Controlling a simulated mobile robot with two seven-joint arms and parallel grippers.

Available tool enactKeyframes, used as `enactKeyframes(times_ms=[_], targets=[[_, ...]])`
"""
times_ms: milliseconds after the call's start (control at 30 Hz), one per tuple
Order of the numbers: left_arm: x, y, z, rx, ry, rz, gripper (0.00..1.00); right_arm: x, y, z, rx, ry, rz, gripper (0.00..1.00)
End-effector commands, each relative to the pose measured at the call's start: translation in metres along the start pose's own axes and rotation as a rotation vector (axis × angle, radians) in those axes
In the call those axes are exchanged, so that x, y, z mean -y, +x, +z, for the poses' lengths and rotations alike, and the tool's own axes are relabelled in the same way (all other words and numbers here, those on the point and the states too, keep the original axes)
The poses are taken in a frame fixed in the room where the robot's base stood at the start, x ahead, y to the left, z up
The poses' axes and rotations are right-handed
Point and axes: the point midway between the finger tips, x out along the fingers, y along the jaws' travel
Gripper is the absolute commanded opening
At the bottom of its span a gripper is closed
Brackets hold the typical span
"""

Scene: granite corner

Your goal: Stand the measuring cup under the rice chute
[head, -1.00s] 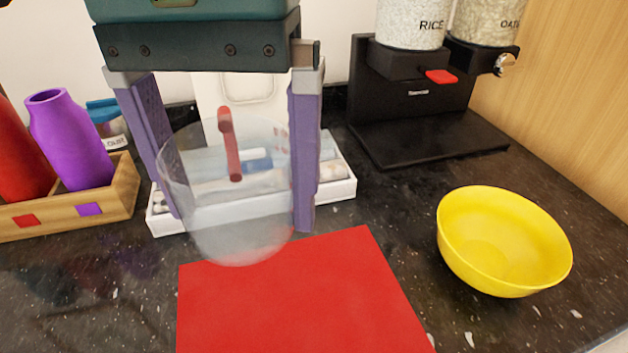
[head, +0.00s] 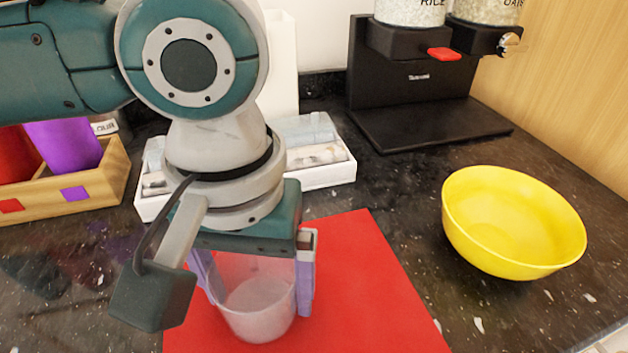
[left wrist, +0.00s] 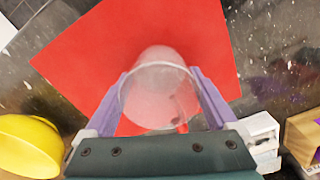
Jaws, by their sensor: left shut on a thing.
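The clear measuring cup (head: 262,308) is upright between the purple fingers of my left gripper (head: 256,283), which is shut on it. In the head view it is over the red mat (head: 372,290); I cannot tell whether it touches the mat. The cup (left wrist: 158,92) also shows in the left wrist view, with a bit of its red handle near the palm. The rice chute, with its red lever (head: 444,54), is under the rice container (head: 410,12) at the back right. A black base (head: 430,125) lies below it, bare. My right gripper is not in view.
A yellow bowl (head: 512,222) stands on the right of the counter, in front of the dispenser. A white tray (head: 330,172) with items is behind my gripper. A wooden crate (head: 60,200) with bottles stands at left.

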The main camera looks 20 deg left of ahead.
Motion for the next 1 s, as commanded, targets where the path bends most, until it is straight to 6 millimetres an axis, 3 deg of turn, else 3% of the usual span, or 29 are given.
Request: enactKeyframes(times_ms=[200,233,300,633,1000], targets=[[0.000,0.002,0.000,0.002,-0.001,0.000,0.36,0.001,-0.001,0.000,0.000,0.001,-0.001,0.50],[0.000,0.003,0.000,0.002,-0.001,0.000,0.94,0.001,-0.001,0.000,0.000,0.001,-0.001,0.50],[0.000,0.002,0.000,0.001,-0.001,0.000,1.00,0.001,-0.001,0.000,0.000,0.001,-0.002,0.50],[-0.001,-0.007,-0.001,-0.001,0.000,0.003,1.00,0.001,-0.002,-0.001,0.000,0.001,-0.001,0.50],[-0.001,-0.086,-0.001,-0.002,-0.001,0.003,1.00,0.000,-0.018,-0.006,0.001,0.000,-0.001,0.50]])
